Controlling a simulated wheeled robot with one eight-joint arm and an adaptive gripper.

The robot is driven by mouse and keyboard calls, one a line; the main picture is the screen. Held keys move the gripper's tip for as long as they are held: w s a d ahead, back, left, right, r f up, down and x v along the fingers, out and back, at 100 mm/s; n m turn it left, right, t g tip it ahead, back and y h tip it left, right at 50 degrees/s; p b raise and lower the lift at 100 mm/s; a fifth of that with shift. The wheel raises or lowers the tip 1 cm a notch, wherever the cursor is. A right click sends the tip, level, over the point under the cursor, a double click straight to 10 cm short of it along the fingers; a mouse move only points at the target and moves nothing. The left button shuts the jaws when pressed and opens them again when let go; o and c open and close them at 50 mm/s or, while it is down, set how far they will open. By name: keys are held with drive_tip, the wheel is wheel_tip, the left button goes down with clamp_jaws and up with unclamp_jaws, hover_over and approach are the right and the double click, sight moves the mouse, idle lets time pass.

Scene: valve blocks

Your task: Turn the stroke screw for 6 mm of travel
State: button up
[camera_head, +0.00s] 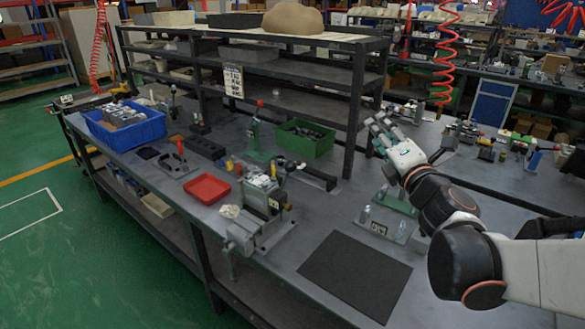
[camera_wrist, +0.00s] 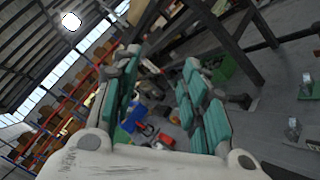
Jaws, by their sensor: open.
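My gripper (camera_head: 381,131) is raised above the right part of the workbench, its fingers pointing up and left in the head view. In the wrist view its two green-padded fingers (camera_wrist: 160,75) are spread apart with nothing between them. A metal block assembly (camera_head: 262,192) is held in a grey vise (camera_head: 272,232) at the front middle of the bench, well apart from my gripper. It has a black and red part on its right side. I cannot tell which part is the stroke screw; it is too small to make out.
The grey bench carries a blue bin (camera_head: 125,128), a red tray (camera_head: 206,188), a green bin (camera_head: 305,138) and a dark mat (camera_head: 355,274). A green-based fixture (camera_head: 395,201) stands below my arm. A dark shelf rack (camera_head: 357,110) rises behind. A red coiled hose (camera_head: 445,60) hangs near my gripper.

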drive_tip(key=w+a+f+n+g+y+p, duration=0.15)
drive_tip(key=a+f+n+y, duration=0.3)
drive_tip(key=n, duration=0.45)
drive_tip(key=n+g+y+p, duration=0.1)
drive_tip(key=n+g+y, duration=0.2)
drive_tip(key=n+g, duration=0.7)
approach(291, 208)
drive_tip(key=shift+n+t, duration=0.55)
drive_tip(key=shift+n, duration=0.15)
drive_tip(key=b+x, duration=0.1)
drive_tip(key=x, duration=0.2)
drive_tip(key=b+x, duration=0.2)
drive_tip(key=x, duration=0.2)
drive_tip(key=shift+s+a+f, duration=0.15)
drive_tip(key=shift+a+f, duration=0.2)
drive_tip(key=shift+a, duration=0.05)
drive_tip(key=shift+h, duration=0.25)
clamp_jaws()
